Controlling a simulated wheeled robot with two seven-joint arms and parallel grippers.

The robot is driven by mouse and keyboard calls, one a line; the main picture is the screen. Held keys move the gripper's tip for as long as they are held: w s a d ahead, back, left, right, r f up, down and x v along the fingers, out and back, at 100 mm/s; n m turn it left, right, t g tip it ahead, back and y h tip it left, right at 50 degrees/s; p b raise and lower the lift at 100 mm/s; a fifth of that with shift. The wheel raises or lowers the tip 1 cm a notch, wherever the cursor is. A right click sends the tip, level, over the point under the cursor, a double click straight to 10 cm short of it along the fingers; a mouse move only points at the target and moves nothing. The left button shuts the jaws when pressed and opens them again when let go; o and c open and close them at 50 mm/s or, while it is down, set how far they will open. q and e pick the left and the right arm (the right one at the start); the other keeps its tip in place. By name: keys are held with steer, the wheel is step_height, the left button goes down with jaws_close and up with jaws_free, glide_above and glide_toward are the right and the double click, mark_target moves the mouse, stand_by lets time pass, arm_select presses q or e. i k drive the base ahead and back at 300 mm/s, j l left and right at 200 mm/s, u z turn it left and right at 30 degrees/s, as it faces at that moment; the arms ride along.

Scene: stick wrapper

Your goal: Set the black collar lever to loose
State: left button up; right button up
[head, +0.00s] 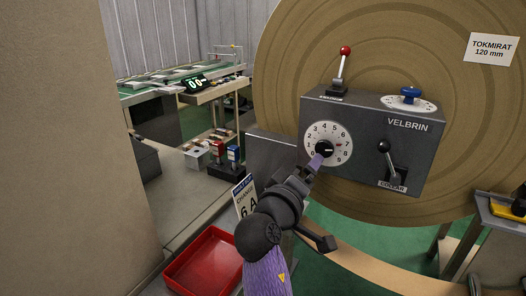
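The black collar lever (387,160) is on the lower right of the front of the grey VELBRIN box (360,108). Its round knob points up and a little left, above a dark slot plate and a COLLAR label (393,186). The lever's setting words are not legible. My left gripper (318,162) is in front of the box, its purple tip at the lower left edge of the white numbered dial (328,138), clearly left of the lever. I cannot tell whether it touches the dial or whether the fingers are apart. My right gripper is out of view.
A red-knobbed lever (343,65) and a blue knob (410,93) stand on the box's top. A large brown disc (450,70) fills the space behind. A red tray (205,262) is at lower left. The space in front of the collar lever looks clear.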

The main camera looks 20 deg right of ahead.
mark_target(384, 146)
steer(key=k+j, duration=0.2)
steer(key=j, duration=0.2)
steer(key=k+j, duration=0.45)
steer(key=j, duration=0.3)
